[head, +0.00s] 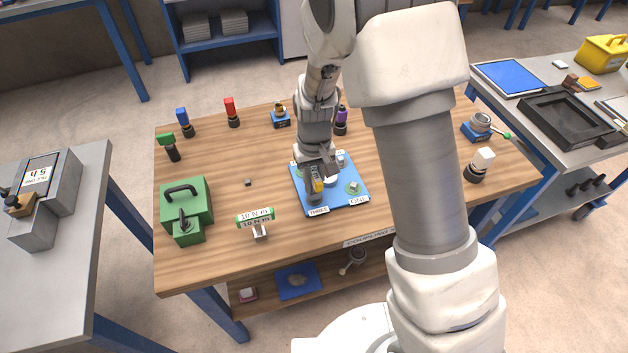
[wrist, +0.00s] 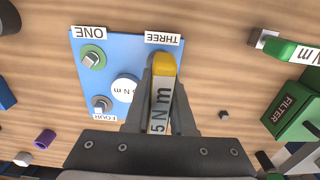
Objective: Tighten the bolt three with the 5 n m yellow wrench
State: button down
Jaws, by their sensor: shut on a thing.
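My gripper (head: 314,187) (wrist: 163,90) is shut on the yellow wrench (head: 318,185) (wrist: 165,66), whose grey side reads 5 N m. The wrench is over the blue plate (head: 335,203) (wrist: 130,55), its yellow end close to the THREE label (head: 318,210) (wrist: 163,38). Bolt three is hidden under the wrench and fingers, so I cannot tell whether the wrench touches it. Bolt one (wrist: 92,59), on a green ring, shows by the ONE label (wrist: 89,31); another bolt (wrist: 101,103) stands by the FOUR label (wrist: 109,117).
A green 10 N m wrench (head: 255,217) (wrist: 291,51) stands left of the plate. Several coloured-handled tools line the table's back. The wooden table (head: 210,262) has bare room around them.

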jog(key=shift+f, duration=0.4)
jog(key=c, duration=0.7)
grip_release()
notch_tip(320, 180, up, 18)
jog(key=shift+f+p, duration=0.25)
jog(key=shift+p, duration=0.55)
